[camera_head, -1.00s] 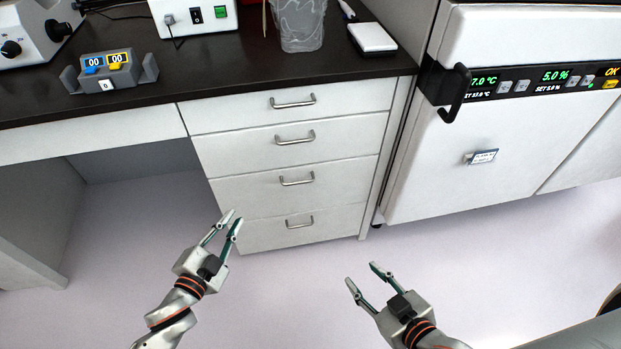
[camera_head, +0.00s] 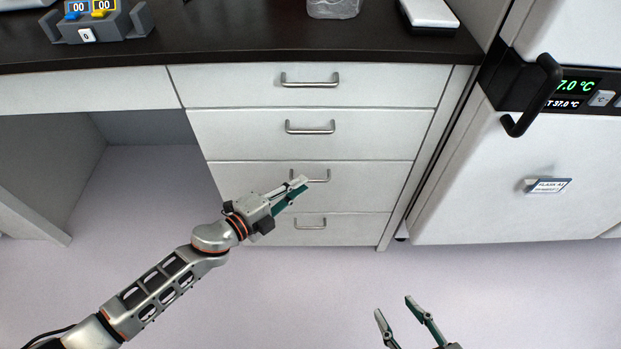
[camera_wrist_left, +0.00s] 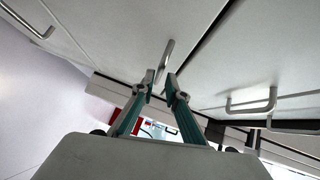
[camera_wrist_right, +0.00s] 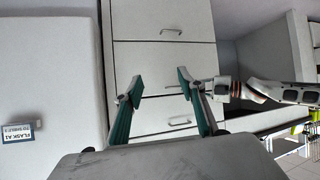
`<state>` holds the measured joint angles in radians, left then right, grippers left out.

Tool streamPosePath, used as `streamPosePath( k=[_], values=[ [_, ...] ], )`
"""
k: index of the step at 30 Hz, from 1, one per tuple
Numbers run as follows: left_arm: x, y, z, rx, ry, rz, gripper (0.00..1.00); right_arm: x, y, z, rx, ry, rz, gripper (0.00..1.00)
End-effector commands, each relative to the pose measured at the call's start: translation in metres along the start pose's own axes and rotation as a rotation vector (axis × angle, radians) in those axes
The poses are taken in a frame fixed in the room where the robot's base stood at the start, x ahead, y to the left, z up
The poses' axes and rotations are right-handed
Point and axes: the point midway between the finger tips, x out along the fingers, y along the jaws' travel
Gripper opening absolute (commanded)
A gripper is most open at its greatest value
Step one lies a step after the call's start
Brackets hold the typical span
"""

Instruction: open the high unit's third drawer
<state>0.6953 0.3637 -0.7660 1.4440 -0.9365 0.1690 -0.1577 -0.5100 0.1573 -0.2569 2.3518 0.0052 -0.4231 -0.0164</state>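The high unit is the white stack of drawers under the dark worktop. Its third drawer from the top (camera_head: 375,185) sits flush and closed, and its handle (camera_head: 326,175) is partly covered by my left gripper. My left gripper (camera_head: 298,187) is at this handle. In the left wrist view its fingers (camera_wrist_left: 162,79) are partly open, one on each side of the handle bar (camera_wrist_left: 168,52); contact cannot be told. My right gripper (camera_head: 395,309) is open and empty, low in front of the unit; its fingers also show wide apart in the right wrist view (camera_wrist_right: 160,85).
The first drawer (camera_head: 390,85), second drawer (camera_head: 385,133) and fourth drawer (camera_head: 355,228) are closed. A white incubator with a black handle (camera_head: 535,95) stands to the right. Open knee space lies left of the drawers. The floor (camera_head: 290,295) in front is clear.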

Motion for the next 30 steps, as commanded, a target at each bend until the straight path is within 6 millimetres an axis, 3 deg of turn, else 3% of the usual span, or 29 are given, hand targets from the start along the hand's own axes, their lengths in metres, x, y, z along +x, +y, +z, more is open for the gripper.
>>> streamPosePath(
  k=[3,10,19,21,30],
  values=[
    [0.019,0.005,-0.001,-0.005,0.000,0.003,0.14,0.002,-0.004,0.001,0.012,0.003,-0.006,0.40],
    [0.039,0.003,-0.001,-0.005,0.000,0.002,0.14,0.003,-0.007,-0.006,0.026,0.019,-0.011,0.40],
    [0.042,0.002,-0.001,-0.004,-0.001,0.001,0.14,0.003,-0.007,-0.008,0.027,0.023,-0.012,0.40],
    [0.042,0.002,-0.001,-0.004,-0.001,0.001,0.00,0.003,-0.007,-0.008,0.027,0.023,-0.012,0.40],
    [0.040,0.002,0.000,-0.004,-0.001,0.001,0.00,0.003,-0.007,-0.008,0.027,0.025,-0.012,0.40]
  ],
)
